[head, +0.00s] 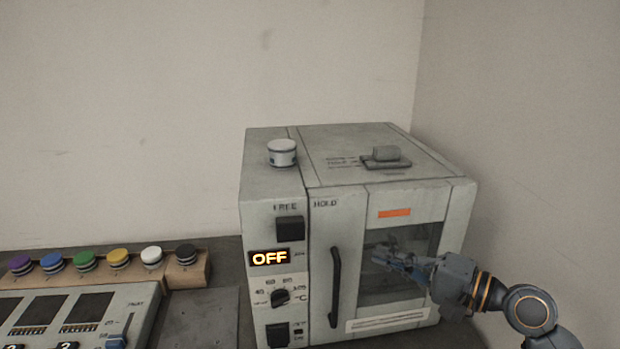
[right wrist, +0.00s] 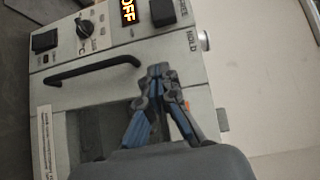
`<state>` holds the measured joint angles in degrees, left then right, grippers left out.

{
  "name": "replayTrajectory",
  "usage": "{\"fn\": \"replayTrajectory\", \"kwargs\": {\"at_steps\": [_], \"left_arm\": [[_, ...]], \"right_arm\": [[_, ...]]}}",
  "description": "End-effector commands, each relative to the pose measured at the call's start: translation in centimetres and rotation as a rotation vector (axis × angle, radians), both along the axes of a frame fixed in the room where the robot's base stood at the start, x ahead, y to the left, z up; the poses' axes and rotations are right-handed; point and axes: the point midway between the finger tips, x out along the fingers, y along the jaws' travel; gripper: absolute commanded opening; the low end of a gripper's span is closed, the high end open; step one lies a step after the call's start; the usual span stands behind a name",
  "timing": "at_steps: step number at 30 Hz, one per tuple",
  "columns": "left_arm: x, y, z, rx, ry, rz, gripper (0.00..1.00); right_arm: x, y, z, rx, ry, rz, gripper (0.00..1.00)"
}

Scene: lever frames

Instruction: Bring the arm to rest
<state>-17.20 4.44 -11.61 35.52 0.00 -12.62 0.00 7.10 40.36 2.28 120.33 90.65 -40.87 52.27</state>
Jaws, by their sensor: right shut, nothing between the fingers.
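My right gripper (head: 385,258) is shut and empty in front of the window of a grey oven-like machine (head: 340,230). Its arm comes in from the lower right. In the right wrist view the closed fingers (right wrist: 156,72) point at the machine's front, near the door handle (right wrist: 110,68). I cannot tell whether they touch the door. The door handle also shows in the head view (head: 335,287), left of the gripper. The door looks closed. My left gripper is not in view.
The display (head: 269,257) reads OFF, above a dial (head: 280,297). A white knob (head: 282,152) and a grey lever (head: 385,156) are on the machine's top. A wooden rack (head: 185,270) of coloured caps and a control panel (head: 85,315) stand left. A wall is close on the right.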

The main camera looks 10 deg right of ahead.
Motion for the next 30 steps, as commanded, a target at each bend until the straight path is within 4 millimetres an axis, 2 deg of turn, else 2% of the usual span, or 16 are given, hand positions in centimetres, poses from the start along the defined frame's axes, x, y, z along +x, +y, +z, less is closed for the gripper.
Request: {"fn": "replayTrajectory", "kwargs": {"at_steps": [2, 5, 9, 12, 13, 15, 18, 21, 27, 29, 30], "left_arm": [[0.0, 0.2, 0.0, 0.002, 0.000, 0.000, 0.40], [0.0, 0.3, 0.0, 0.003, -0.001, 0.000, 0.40], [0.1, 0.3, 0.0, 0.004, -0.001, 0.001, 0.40], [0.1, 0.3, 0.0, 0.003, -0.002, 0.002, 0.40], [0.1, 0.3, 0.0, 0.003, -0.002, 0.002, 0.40], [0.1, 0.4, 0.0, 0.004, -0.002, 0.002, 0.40], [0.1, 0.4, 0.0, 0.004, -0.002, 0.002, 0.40], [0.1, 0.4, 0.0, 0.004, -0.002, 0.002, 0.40], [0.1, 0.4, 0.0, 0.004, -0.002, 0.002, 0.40], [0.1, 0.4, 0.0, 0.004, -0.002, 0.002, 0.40], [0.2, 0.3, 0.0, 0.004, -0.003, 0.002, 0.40]], "right_arm": [[-0.9, 1.2, -3.0, -0.087, 0.003, 0.013, 0.00], [-3.1, 3.0, -8.6, -0.287, -0.006, 0.041, 0.00], [-8.1, 4.8, -18.0, -0.665, -0.012, 0.115, 0.00], [-11.9, 4.7, -23.0, -0.914, 0.002, 0.177, 0.00], [-13.0, 4.6, -24.1, -0.976, 0.010, 0.195, 0.00], [-15.2, 4.0, -26.1, -1.100, 0.031, 0.236, 0.00], [-17.9, 3.1, -28.0, -1.240, 0.068, 0.288, 0.00], [-20.5, 2.1, -29.3, -1.353, 0.112, 0.338, 0.00], [-25.3, 0.0, -30.7, -1.528, 0.215, 0.437, 0.00], [-26.8, -0.7, -30.9, -1.574, 0.251, 0.470, 0.00], [-26.0, -0.6, -32.2, -1.572, 0.247, 0.472, 0.00]]}}
